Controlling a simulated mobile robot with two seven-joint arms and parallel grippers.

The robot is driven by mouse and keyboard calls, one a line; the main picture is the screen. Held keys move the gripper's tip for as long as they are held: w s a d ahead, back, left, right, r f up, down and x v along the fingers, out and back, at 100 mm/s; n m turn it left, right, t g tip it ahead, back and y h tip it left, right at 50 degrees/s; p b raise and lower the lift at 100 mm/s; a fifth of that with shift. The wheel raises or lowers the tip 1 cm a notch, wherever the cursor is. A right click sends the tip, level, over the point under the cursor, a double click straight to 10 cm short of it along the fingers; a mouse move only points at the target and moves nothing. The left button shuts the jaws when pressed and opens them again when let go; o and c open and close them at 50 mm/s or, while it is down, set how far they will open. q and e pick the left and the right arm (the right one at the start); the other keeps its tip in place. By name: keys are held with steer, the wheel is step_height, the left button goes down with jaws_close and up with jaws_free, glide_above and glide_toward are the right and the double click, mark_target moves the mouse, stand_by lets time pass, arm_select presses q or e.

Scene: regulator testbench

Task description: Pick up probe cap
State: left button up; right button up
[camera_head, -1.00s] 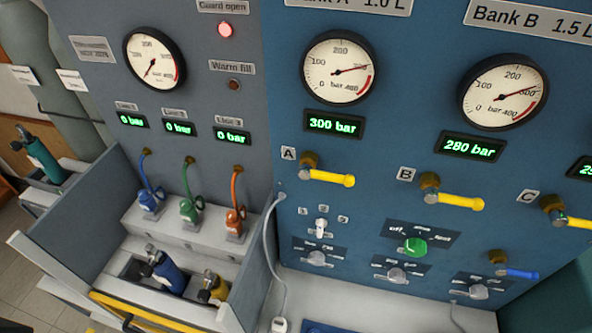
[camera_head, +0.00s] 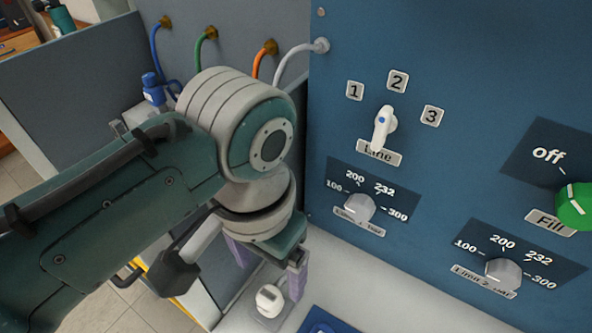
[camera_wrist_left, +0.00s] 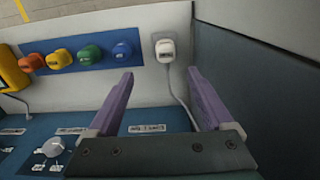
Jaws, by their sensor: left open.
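A white cap-like piece (camera_head: 268,299) stands on a small pale plate on the bench; I take it for the probe cap. In the left wrist view the white piece (camera_wrist_left: 165,48) has a grey cable running from beside it. My left gripper (camera_head: 267,281) points down over it in the head view, with its purple fingers apart. In the left wrist view my left gripper (camera_wrist_left: 160,73) is open and empty, and the white piece shows just beyond the fingertips, roughly between them. My right gripper is not in view.
A blue tray (camera_wrist_left: 72,66) holds orange, yellow, green and blue caps beside the white piece. A grey side wall (camera_wrist_left: 280,65) rises close to one finger.

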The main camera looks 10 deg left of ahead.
mark_target(269, 295)
arm_select(q)
steer(key=shift+w+f, duration=0.2)
steer(key=shift+f, duration=0.55)
step_height(269, 295, down, 4)
steer(key=shift+f+b, duration=0.1)
steer(key=shift+b, duration=0.75)
steer(key=f, duration=0.1)
steer(key=f+b, duration=0.1)
steer(key=f, duration=0.1)
steer(key=f+b, duration=0.1)
steer(key=f, duration=0.1)
steer(key=shift+a+f, duration=0.25)
steer(key=shift+a, duration=0.15)
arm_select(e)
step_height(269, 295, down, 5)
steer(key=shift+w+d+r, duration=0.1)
arm_select(q)
jaws_close()
